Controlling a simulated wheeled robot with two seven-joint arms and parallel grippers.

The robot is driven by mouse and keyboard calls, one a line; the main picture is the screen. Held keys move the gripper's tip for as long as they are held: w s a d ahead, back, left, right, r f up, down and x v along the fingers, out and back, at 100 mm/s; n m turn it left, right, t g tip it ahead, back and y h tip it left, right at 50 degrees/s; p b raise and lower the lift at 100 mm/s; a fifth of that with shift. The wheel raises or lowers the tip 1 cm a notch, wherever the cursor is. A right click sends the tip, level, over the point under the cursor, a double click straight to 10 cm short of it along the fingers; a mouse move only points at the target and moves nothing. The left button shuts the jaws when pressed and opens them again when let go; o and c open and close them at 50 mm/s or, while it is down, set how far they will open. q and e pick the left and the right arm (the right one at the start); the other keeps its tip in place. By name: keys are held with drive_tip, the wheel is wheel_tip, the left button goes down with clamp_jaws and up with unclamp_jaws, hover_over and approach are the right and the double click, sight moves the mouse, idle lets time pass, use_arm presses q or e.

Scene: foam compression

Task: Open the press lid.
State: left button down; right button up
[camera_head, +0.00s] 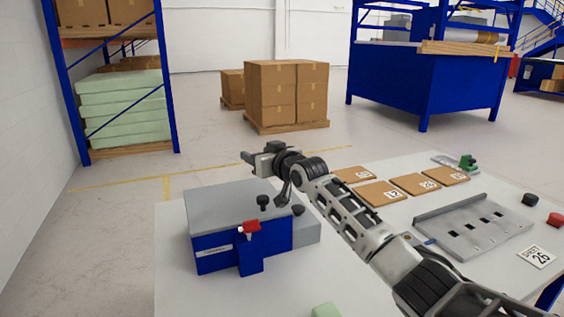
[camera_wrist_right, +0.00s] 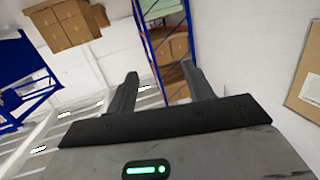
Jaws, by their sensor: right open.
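The press (camera_head: 215,255) stands on the near left of the table, with a blue body and a flat grey lid (camera_head: 225,205) lying level on top. A red latch or handle (camera_head: 250,227) is on its front, and black knobs show on top and at the right side. My right arm reaches in from the lower right, and its gripper (camera_head: 252,157) is above and behind the press, apart from the lid. In the right wrist view its two fingers (camera_wrist_right: 160,80) are spread with nothing between them. My left gripper is out of view.
Several brown numbered pads (camera_head: 382,193) lie behind my right arm. A grey slotted plate (camera_head: 475,228), a black knob (camera_head: 530,199) and a red one (camera_head: 555,219) lie at the right. A pale green block (camera_head: 326,310) is at the near edge. Boxes and racks stand beyond the table.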

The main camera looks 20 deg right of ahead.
drive_tip(key=b+v, duration=0.1)
drive_tip(key=v, duration=1.3)
drive_tip(key=shift+s, duration=0.4)
drive_tip(key=shift+d, duration=0.1)
